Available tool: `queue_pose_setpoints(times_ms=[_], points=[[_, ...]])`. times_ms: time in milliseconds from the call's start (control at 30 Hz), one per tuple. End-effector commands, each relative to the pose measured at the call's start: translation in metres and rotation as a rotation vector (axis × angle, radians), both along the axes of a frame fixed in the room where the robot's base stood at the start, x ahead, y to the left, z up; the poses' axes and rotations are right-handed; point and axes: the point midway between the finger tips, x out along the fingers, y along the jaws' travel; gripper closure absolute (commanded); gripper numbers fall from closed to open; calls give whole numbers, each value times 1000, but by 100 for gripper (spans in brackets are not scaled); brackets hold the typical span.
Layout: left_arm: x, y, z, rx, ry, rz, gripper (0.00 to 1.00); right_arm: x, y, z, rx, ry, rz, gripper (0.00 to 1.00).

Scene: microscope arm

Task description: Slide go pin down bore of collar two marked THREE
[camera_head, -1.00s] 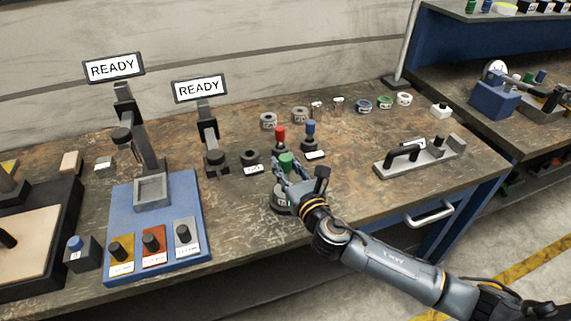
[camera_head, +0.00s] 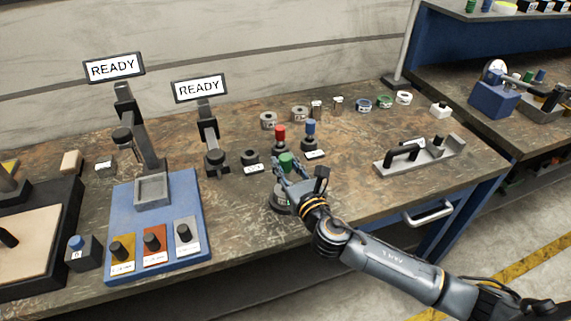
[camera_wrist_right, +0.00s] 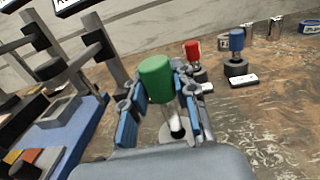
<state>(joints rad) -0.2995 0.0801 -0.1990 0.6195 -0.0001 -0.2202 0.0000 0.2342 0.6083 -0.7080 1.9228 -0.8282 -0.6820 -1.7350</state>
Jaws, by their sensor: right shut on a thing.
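My right gripper (camera_head: 284,176) is shut on the green-handled pin (camera_head: 287,160) near the front of the bench. In the right wrist view the green handle (camera_wrist_right: 156,79) stands upright, slightly tilted, between the blue finger pads, with a bright shank below it. My left gripper is not in view.
A red-handled pin (camera_head: 280,135) and a blue-handled pin (camera_head: 310,130) stand in dark bases behind the gripper. A dark collar (camera_head: 250,157) stands left of them. Grey collars (camera_head: 268,121) sit farther back. A clamp fixture (camera_head: 415,158) is to the right. A blue station (camera_head: 189,237) is to the left.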

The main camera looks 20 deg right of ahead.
Motion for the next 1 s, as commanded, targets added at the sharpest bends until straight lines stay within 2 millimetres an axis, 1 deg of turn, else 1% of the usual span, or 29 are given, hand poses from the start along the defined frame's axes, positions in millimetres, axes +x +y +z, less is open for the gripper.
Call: queue_pose_setpoints(times_ms=[233,700,1000], points=[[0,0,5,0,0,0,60,0,0,2,0,-2,0,100],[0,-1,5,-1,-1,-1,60,0,0,1,0,-2,0,100],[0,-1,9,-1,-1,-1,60,0,0,1,0,-1,0,100]])
